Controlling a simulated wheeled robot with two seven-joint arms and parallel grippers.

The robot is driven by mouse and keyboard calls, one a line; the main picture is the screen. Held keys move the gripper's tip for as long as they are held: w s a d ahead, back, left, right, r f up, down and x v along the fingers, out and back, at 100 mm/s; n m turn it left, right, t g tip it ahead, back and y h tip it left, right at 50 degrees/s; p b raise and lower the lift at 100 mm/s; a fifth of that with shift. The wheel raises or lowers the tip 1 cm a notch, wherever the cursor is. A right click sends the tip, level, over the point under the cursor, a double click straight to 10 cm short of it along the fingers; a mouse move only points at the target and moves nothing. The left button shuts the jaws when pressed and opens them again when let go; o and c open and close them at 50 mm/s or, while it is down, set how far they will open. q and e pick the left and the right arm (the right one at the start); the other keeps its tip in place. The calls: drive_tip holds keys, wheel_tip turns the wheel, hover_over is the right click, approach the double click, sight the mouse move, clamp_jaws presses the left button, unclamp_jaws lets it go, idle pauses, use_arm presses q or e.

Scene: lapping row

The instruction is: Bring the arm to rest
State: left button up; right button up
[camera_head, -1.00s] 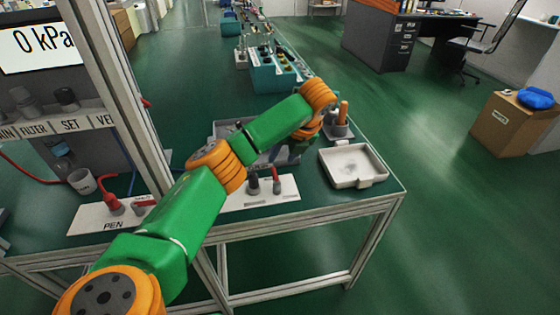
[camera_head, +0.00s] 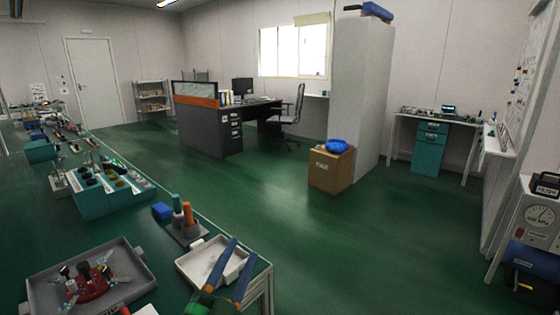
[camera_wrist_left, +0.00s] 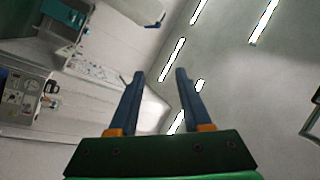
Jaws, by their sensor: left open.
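My left gripper (camera_head: 247,247) shows at the bottom of the head view, its two blue fingers pointing up and spread apart with nothing between them. In the left wrist view the gripper (camera_wrist_left: 160,73) is open and empty, its blue fingers pointing toward a blurred background of wall and ceiling lights. In the head view its fingers overlap the white tray (camera_head: 203,258) on the bench; I cannot tell how far above it they are. Most of the left arm is out of the head view. My right gripper is not in view.
The green bench (camera_head: 30,220) carries a grey tray (camera_head: 118,262) with a red part, a teal block (camera_head: 110,193) and a holder with handled tools (camera_head: 187,228). A cardboard box (camera_head: 331,170) stands on the floor. The green floor (camera_head: 400,245) right of the bench is clear.

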use_arm(q)
drive_tip(key=s+a+f+n+g+y, duration=0.4)
drive_tip(key=a+f+n, duration=0.15)
drive_tip(key=f, duration=0.35)
drive_tip(key=s+a+f+n+g+y, duration=0.4)
drive_tip(key=a+f+n+g+y, duration=0.15)
drive_tip(key=f, duration=0.35)
drive_tip(key=s+d+f+g+h, duration=0.1)
drive_tip(key=s+f+g, duration=0.35)
drive_tip(key=s, duration=0.45)
drive_tip(key=s+d+f+g+h, duration=0.1)
drive_tip(key=s+f+g+h, duration=0.15)
drive_tip(key=s+f, duration=0.45)
drive_tip(key=s+f+g+p, duration=0.2)
drive_tip(key=s+f+p, duration=0.15)
drive_tip(key=f, duration=0.65)
drive_tip(key=s+a+f+g+p, duration=0.1)
drive_tip(key=s+a+f+p, duration=0.1)
drive_tip(key=s+f, duration=0.6)
drive_tip(key=s+p, duration=0.1)
drive_tip(key=s, duration=0.3)
drive_tip(key=shift+y, duration=0.4)
drive_tip(key=shift+a+f, duration=0.1)
